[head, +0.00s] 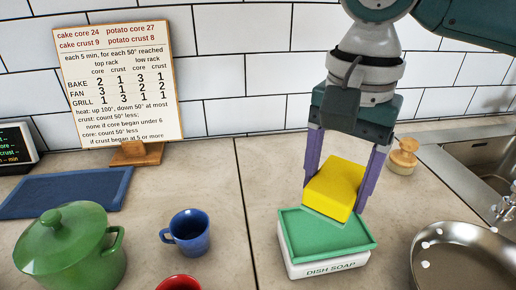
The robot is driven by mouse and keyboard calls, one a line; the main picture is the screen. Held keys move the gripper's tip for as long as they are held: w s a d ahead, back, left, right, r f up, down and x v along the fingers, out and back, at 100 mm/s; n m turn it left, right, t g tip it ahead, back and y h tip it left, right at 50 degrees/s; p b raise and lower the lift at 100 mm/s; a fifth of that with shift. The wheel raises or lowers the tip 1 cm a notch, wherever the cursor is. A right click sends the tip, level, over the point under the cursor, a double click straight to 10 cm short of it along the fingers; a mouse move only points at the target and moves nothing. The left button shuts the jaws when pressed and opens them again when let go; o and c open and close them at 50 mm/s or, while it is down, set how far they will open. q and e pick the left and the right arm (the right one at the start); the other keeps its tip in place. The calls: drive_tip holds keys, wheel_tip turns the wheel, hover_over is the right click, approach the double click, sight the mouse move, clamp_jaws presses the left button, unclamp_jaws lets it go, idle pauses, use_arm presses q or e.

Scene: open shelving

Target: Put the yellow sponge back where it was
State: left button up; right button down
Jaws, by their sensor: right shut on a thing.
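The yellow sponge (334,186) is a yellow block, slightly tilted, between the purple fingers of my right gripper (338,190). The gripper points down and is shut on it. The sponge is over a green tray (308,238) that tops a white base marked "DISH SOAP" (330,269). The sponge's lower edge is close to the tray; I cannot tell if they touch. My left gripper is not in view.
A steel pan (462,262) with white bits stands right of the dish soap. A wooden-knobbed item (403,157) and the sink (478,165) are behind it. A blue mug (187,233), green pot (68,250), red cup (178,283), blue mat (65,192) and recipe board (118,80) are left.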

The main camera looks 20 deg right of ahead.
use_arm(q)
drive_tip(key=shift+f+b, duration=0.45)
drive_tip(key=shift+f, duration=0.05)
use_arm(e)
hover_over(323, 232)
wheel_tip(323, 232, down, 4)
drive_tip(key=shift+f, duration=0.25)
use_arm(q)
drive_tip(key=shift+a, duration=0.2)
use_arm(e)
drive_tip(key=shift+f, duration=0.45)
drive_tip(key=shift+f, duration=0.3)
unclamp_jaws()
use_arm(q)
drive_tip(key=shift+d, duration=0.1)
use_arm(e)
drive_tip(key=shift+r, duration=0.1)
